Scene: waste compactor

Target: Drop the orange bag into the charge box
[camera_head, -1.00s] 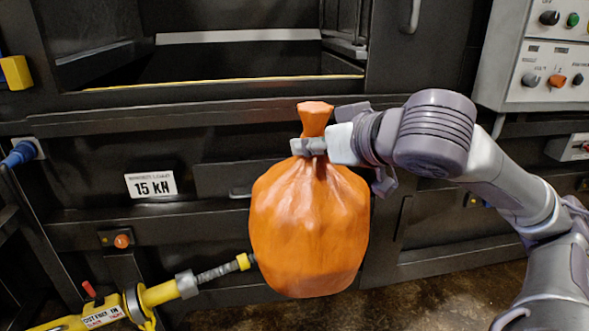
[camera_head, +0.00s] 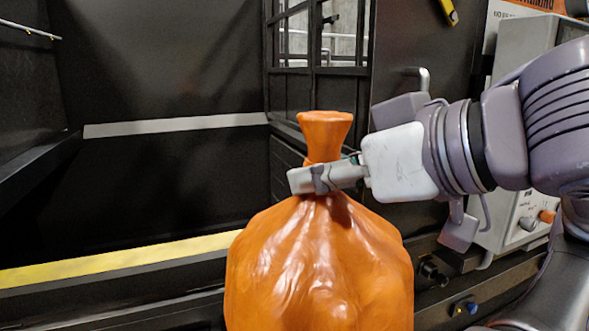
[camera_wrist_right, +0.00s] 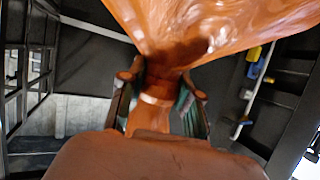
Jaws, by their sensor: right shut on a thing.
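The orange bag (camera_head: 318,265) hangs upright from my right gripper (camera_head: 322,178), which is shut around its neck just below the flared top. The bag's lower part is cut off by the picture's bottom edge. In the right wrist view the bag (camera_wrist_right: 205,25) fills the top, with its neck between the fingers (camera_wrist_right: 158,95). The charge box (camera_head: 160,180) is the dark open space behind and left of the bag, with a pale stripe on its back wall. The bag hides part of its front edge and right side. My left gripper is not in view.
A yellow strip (camera_head: 120,261) runs along the box's front sill. A barred window frame (camera_head: 318,50) stands at the box's right side. A door with a handle (camera_head: 424,78) and a grey control panel (camera_head: 522,225) are to the right, behind my arm.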

